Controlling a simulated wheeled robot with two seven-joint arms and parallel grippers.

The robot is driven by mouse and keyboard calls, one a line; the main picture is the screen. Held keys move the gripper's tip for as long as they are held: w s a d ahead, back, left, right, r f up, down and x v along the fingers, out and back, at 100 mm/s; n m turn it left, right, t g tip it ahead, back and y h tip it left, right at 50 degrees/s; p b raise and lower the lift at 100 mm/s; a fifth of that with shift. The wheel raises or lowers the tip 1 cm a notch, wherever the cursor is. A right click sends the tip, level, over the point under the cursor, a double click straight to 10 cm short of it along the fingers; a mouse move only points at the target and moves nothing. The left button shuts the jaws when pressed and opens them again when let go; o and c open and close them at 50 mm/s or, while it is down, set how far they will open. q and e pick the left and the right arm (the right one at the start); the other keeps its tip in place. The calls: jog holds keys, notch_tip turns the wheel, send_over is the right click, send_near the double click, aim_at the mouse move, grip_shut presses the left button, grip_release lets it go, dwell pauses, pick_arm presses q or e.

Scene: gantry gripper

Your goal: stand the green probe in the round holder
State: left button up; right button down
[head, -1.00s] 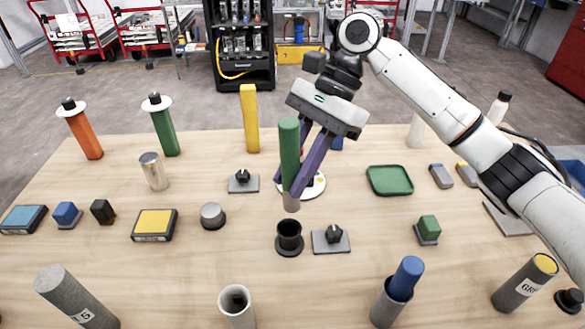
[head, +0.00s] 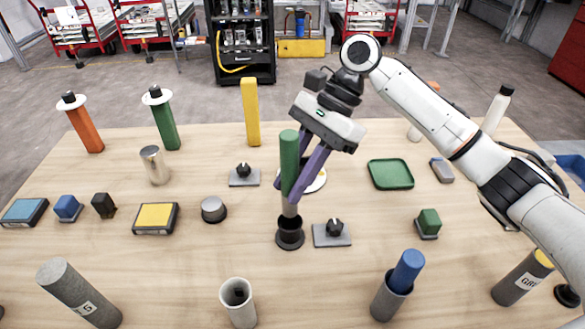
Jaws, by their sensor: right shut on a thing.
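The green probe (head: 289,160) is upright, with a grey lower end (head: 290,209). My right gripper (head: 293,190) has purple fingers and is shut on the probe from the right side. The black round holder (head: 290,236) stands on the table directly below the probe. The grey end is at the holder's mouth and overlaps it; I cannot tell how deep it is inside. The fingers partly cover the probe's right side. My left gripper is not in view.
A black knob on a grey plate (head: 332,235) stands close to the holder's right. A white plate (head: 318,182) lies behind the fingers. A white cup (head: 238,303) and a grey cup with a blue cylinder (head: 391,297) stand in front. A grey round knob (head: 213,210) is left.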

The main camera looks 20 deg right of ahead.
aim_at(293, 212)
jog(key=shift+f, duration=0.8)
jog(key=shift+f, duration=3.15)
dwell(0.5)
jog(key=c, duration=1.4)
grip_release()
jog(key=shift+f, duration=0.2)
jog(key=shift+s+f, duration=0.1)
jog(key=shift+s, duration=0.1)
jog(key=v, duration=1.1)
jog(key=shift+w+a, duration=0.25)
jog(key=shift+w, duration=0.05)
